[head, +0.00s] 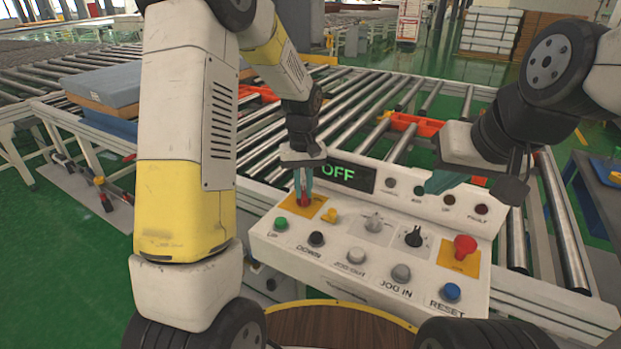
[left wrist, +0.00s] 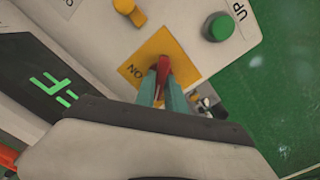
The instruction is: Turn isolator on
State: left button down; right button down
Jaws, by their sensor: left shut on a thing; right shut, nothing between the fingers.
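The isolator is a red rotary handle (head: 304,199) on a yellow square plate (head: 288,206) at the left of the white control panel. My left gripper (head: 302,192) points down over it, with its green fingers shut on the handle. In the left wrist view the red handle (left wrist: 163,68) sits between the fingertips, on the yellow plate (left wrist: 186,58) marked "ON". The panel display (head: 346,172) reads "OFF" in green, partly hidden by my left gripper. My right gripper (head: 438,182) is shut and empty above the right part of the panel.
The panel (head: 340,265) carries several buttons, including green UP (head: 281,223) and blue RESET (head: 451,292), a black selector (head: 413,237) and a red mushroom button (head: 464,246). Roller conveyors (head: 370,110) lie behind it. A grey mattress block (head: 108,82) rests at the left.

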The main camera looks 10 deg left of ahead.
pick_arm(q)
jog(key=m, duration=1.2)
jog(key=shift+m, duration=2.1)
jog(key=shift+r, duration=0.1)
jog(key=c, duration=1.4)
grip_release()
